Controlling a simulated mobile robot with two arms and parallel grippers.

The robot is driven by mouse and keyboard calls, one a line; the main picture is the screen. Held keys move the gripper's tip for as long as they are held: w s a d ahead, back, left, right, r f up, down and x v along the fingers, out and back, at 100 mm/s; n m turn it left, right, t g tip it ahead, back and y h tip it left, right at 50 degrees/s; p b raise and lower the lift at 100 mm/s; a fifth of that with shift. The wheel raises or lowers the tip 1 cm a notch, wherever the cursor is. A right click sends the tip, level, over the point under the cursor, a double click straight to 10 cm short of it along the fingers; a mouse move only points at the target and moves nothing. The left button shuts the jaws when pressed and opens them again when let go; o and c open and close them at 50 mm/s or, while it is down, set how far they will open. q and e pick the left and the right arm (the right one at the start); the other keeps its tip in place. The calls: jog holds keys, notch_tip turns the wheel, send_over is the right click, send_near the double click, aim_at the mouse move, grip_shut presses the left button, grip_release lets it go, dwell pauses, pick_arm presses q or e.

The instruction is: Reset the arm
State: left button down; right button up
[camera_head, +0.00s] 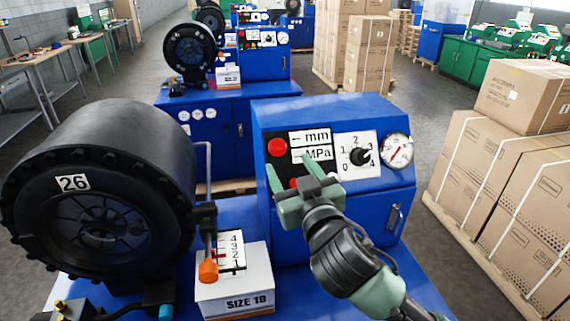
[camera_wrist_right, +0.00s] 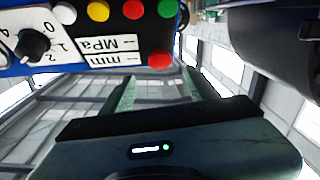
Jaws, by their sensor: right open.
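My right arm comes in from the lower right in the head view. Its green right gripper (camera_head: 304,172) is open and empty in front of the blue control box (camera_head: 335,225), partly covering the panel's lower buttons. In the right wrist view the two fingers (camera_wrist_right: 160,88) stand apart with nothing between them. Beyond them the panel (camera_wrist_right: 90,45) appears upside down with its dial and red, green, yellow and white buttons. Whether the fingers touch the panel is unclear. My left gripper is not in view.
An orange-tipped lever (camera_head: 208,271) and a white SIZE 19 box (camera_head: 236,288) sit between wheel and control box. Cartons (camera_head: 500,205) stack at right.

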jog(key=shift+s+d, duration=0.15)
jog(key=shift+s, duration=0.35)
